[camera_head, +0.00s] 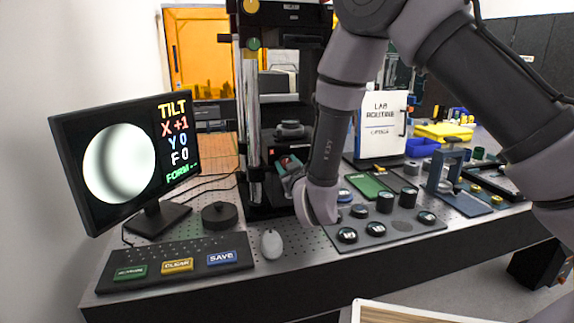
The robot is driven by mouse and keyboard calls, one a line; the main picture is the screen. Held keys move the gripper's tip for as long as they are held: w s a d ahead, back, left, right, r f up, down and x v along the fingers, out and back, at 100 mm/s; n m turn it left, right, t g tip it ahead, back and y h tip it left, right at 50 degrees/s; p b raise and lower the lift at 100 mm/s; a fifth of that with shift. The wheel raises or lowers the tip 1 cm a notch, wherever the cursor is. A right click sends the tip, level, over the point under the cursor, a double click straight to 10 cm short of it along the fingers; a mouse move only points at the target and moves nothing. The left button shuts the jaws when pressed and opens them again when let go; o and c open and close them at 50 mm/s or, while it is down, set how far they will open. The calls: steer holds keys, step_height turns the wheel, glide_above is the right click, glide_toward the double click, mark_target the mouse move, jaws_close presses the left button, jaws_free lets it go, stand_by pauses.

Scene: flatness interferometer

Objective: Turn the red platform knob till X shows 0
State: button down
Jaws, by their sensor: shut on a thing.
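The monitor (120,160) at the left reads TILT, X +1, Y 0, F 0 and FORM with dashes. A round grey fringe picture with a soft dark band fills its left part. The interferometer (252,110) is a dark upright stand with a platform low at its front. My arm comes down from the upper right, and my gripper (289,172) is at the right side of that platform, shut on the red platform knob (287,160). Only a small red patch shows there; my wrist and gripper hide most of the knob and the fingertips.
A keypad (180,267) with green, yellow and blue keys, a mouse (271,243) and a black puck (219,215) are at the front left. A tray (400,238) of several dark round pieces lies right of my wrist. A LAB ROUTINE sign (380,120) stands behind.

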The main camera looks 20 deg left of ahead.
steer(key=shift+n, duration=1.1)
steer(key=shift+c, duration=2.1)
jaws_free()
steer(key=shift+s, duration=0.1)
steer(key=v, duration=1)
steer(key=shift+s, duration=0.3)
steer(key=shift+d, duration=0.15)
